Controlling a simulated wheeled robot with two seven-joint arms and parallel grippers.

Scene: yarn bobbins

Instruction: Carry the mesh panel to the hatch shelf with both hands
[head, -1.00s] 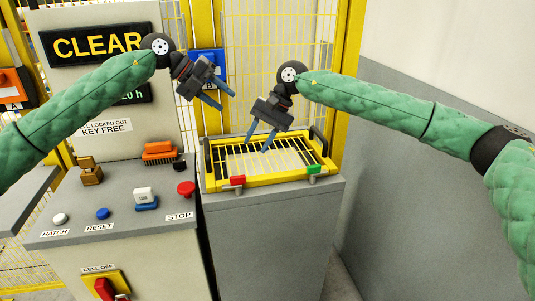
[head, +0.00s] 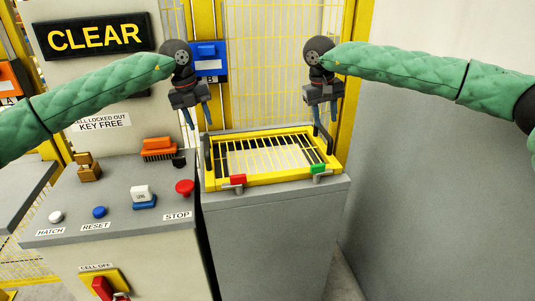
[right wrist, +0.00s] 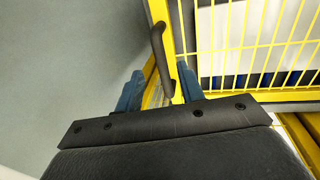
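The mesh panel (head: 222,184) is a yellow frame with yellow wires, lying on a grey cabinet. It has a dark upright handle at its left end (head: 207,153) and one at its right end (head: 327,143). My left gripper (head: 198,120) is open and empty, just above the left handle. My right gripper (head: 322,117) is open above the right handle. In the right wrist view, the dark handle (right wrist: 159,48) shows between the spread blue fingers of the right gripper (right wrist: 158,85), which are not closed on it. I cannot tell which surface is the hatch shelf.
A red clip (head: 237,180) and a green clip (head: 318,169) sit at the panel's front edge. The grey cabinet (head: 270,235) stands beside a control console (head: 120,215) with buttons. A yellow mesh fence (head: 265,60) rises behind; a grey wall is at right.

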